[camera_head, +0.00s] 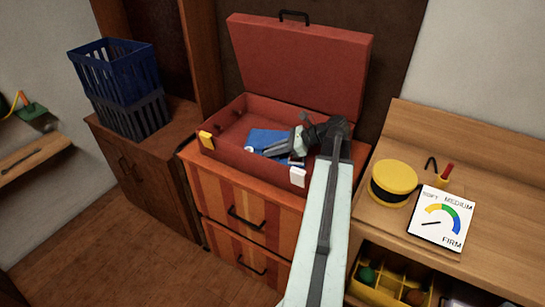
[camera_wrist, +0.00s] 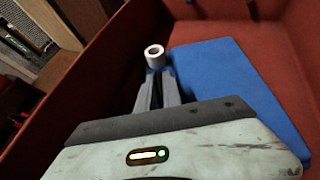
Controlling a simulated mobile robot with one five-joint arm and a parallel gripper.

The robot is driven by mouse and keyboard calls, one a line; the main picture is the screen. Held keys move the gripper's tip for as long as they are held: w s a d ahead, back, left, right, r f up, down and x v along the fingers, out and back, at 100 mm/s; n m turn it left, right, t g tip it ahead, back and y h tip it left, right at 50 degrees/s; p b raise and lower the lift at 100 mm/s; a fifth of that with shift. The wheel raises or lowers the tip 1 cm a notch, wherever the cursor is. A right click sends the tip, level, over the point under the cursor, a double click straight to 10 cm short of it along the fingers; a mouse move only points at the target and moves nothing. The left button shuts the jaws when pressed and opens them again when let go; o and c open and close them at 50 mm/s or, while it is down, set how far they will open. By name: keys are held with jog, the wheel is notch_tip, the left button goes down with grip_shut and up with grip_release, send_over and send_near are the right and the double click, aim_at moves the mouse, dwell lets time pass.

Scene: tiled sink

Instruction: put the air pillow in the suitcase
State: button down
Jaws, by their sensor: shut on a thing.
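The red suitcase (camera_head: 245,163) stands open on a striped drawer cabinet, its lid (camera_head: 300,65) raised at the back. The blue air pillow (camera_head: 268,138) lies inside it, looking flat; in the wrist view it (camera_wrist: 225,80) spreads to the right of my fingers. A white ring-shaped valve (camera_wrist: 154,55) shows at its near-left corner. My gripper (camera_wrist: 156,78) is inside the suitcase, fingers together, shut on the pillow's corner by the valve. In the head view my gripper (camera_head: 265,151) reaches in from the right, and my arm hides part of the suitcase's right side.
Stacked blue and dark baskets (camera_head: 125,90) stand on a brown cabinet at left. On the wooden bench at right are a yellow round pot (camera_head: 393,182) and a firmness dial card (camera_head: 441,218), its needle toward the left. A compartment box (camera_head: 395,280) sits below. Suitcase walls surround my gripper.

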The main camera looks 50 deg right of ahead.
jog(key=c, duration=1.5)
grip_release()
jog(key=shift+r, duration=0.25)
jog(key=p+v, duration=0.6)
jog(key=v, duration=0.5)
jog(key=shift+s+d, duration=0.15)
jog(key=shift+s, duration=0.1)
jog(key=shift+s+d, duration=0.1)
jog(key=shift+s, duration=0.1)
